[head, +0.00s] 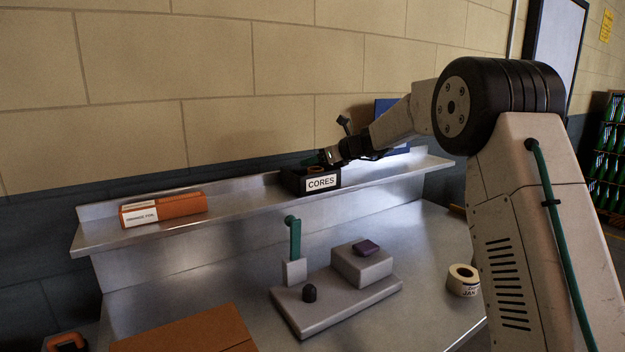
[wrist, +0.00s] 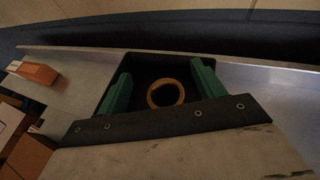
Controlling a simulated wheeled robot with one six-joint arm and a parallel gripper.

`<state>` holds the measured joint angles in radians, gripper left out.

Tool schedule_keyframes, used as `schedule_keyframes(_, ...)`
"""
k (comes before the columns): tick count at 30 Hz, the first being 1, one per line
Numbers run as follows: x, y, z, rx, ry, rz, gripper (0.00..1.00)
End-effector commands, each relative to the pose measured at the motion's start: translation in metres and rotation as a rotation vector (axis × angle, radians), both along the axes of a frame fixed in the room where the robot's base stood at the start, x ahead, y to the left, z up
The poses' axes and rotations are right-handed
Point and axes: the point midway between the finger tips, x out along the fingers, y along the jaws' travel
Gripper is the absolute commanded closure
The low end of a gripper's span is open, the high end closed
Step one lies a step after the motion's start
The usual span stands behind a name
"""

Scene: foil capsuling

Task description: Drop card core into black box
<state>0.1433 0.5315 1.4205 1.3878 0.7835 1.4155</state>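The black box (head: 296,184), labelled CORES, stands on the raised metal shelf. It also shows in the wrist view (wrist: 150,62), below my gripper. The card core (wrist: 166,93), a tan-orange ring, shows inside the box's outline between my two green fingers, with a gap on each side. A bit of the core (head: 315,169) shows at the box's top in the head view. My gripper (wrist: 160,78) is open over the box, its fingers apart. In the head view my gripper (head: 322,158) is at the box's back edge. How deep the core lies is hard to tell.
An orange foil carton (head: 163,210) lies on the shelf to the left. On the bench below are a grey fixture (head: 335,297) with a green upright, a tape roll (head: 463,279) and a cardboard box (head: 190,332). A blue object (head: 385,107) stands behind my arm.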

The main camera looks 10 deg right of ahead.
Motion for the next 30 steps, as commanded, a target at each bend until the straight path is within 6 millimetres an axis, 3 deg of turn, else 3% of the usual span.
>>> schedule_keyframes(8,-0.006,-0.005,0.004,0.0,-0.001,-0.001,0.32)
schedule_keyframes(21,-0.051,-0.044,0.028,0.0,-0.001,-0.001,0.32)
schedule_keyframes(30,-0.055,-0.046,0.03,-0.002,0.0,0.002,0.32)
